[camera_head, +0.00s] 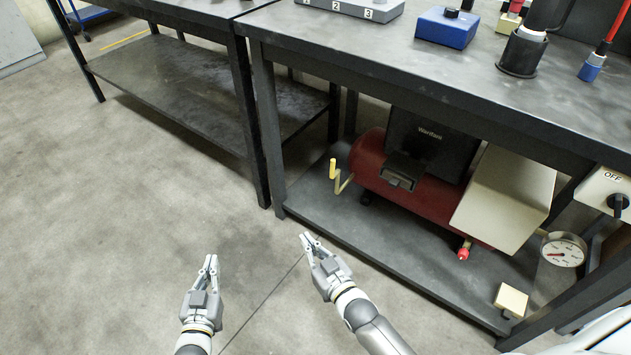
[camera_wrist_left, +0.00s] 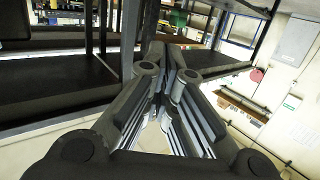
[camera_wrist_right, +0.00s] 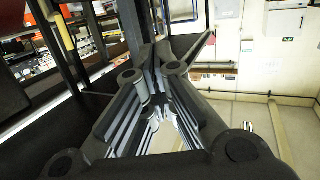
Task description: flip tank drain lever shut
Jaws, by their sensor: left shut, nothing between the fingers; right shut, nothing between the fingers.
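A red tank (camera_head: 433,198) lies on the bench's lower shelf in the head view. A small fitting with a red tip (camera_head: 463,252) hangs low at the tank's front. A cranked lever with a yellow handle (camera_head: 333,169) stands at the tank's left end, its handle upright. I cannot tell for certain which is the drain lever. My left gripper (camera_head: 212,258) is shut and empty over the floor, well left of the tank. My right gripper (camera_head: 304,237) is shut and empty by the shelf's front left edge, apart from both fittings. Neither wrist view clearly shows the drain fitting.
The bench top (camera_head: 430,60) overhangs the tank, and a black leg (camera_head: 268,130) stands at its left. A beige cover (camera_head: 503,195), a pressure gauge (camera_head: 563,250) and a switch box marked OFF (camera_head: 603,187) are to the right. The floor (camera_head: 130,200) at left is clear.

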